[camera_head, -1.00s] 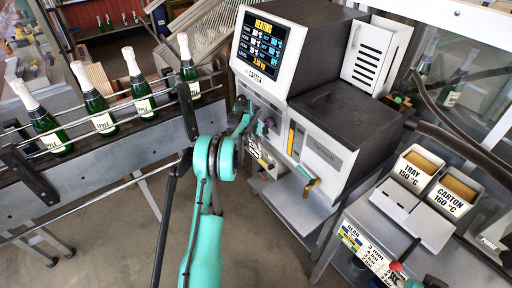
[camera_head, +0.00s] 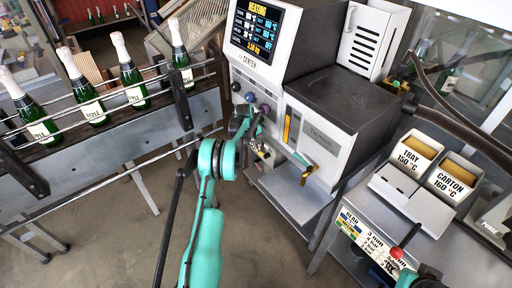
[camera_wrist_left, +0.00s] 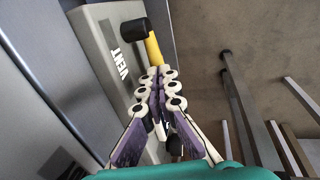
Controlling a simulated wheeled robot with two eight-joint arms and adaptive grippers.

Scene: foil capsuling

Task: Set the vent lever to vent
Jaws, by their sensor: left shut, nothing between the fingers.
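In the left wrist view a dark panel carries the white word VENT (camera_wrist_left: 122,64), turned on its side. The lever's setting cannot be told. My right gripper does not show clearly.
The machine's screen (camera_head: 258,27) reads HEATING. TRAY and CARTON bins (camera_head: 413,153) are at right. Floor is open below.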

